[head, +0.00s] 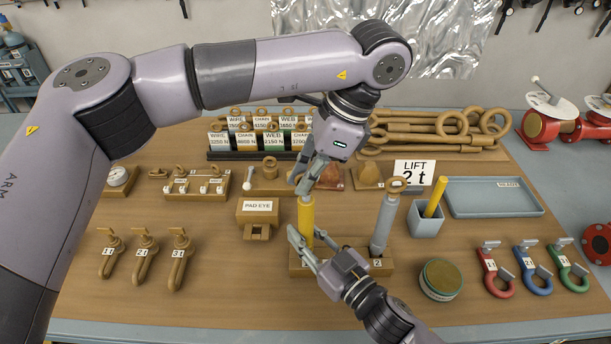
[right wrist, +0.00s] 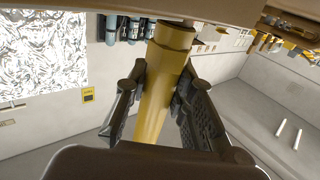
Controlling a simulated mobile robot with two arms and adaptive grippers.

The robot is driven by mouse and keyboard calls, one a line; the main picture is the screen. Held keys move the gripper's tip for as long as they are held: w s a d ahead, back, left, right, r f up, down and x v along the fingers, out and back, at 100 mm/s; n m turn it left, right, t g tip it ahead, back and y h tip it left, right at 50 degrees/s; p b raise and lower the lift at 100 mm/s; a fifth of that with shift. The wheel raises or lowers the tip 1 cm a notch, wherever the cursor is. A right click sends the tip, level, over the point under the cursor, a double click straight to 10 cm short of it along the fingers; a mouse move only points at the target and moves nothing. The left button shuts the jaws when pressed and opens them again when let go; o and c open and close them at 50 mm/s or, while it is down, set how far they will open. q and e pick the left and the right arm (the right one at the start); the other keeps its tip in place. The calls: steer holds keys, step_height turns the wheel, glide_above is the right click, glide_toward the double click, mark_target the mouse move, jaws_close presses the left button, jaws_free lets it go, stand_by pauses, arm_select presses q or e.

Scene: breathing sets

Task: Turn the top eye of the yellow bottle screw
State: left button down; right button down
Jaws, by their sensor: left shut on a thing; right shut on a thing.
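The yellow bottle screw (head: 306,214) stands upright in the wooden block (head: 345,267), in its left place. My left gripper (head: 305,186) comes down from above and is shut at the top of the bottle screw; its fingers hide the top eye. My right gripper (head: 306,242) is shut around the lower part of the yellow body from the front right. In the right wrist view, the yellow bottle screw (right wrist: 160,92) runs between the two dark fingers of the right gripper (right wrist: 157,102).
A grey bottle screw (head: 383,222) stands to the right in the same block, by the label 2. A grey-blue cup (head: 425,222) with a yellow stick, a LIFT 2 t sign (head: 414,172) and a pad eye block (head: 257,217) stand nearby. Hooks and shackles lie left and right.

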arm_select(q)
steer(key=shift+s+d+f+n, duration=0.2)
steer(key=shift+s+d+n, duration=0.2)
steer(key=shift+n, duration=0.1)
steer(key=shift+w+a+n+g, duration=0.2)
steer(key=shift+n+g, duration=0.1)
steer(key=shift+n, duration=0.3)
steer(key=shift+w+a+n+g, duration=0.2)
steer(key=shift+n+g, duration=0.1)
steer(key=shift+n, duration=0.3)
steer(key=shift+s+n+g+h, duration=0.1)
steer(key=shift+n+g+h, duration=0.3)
steer(key=shift+n, duration=0.9)
steer(key=shift+a+n+g, duration=0.15)
steer(key=shift+n+g, duration=0.15)
steer(key=shift+n, duration=0.2)
steer(key=c, duration=1.7)
jaws_free()
steer(key=shift+w, duration=0.25)
steer(key=shift+r, duration=0.1)
steer(key=shift+s, duration=0.1)
steer(key=shift+v, duration=3.8)
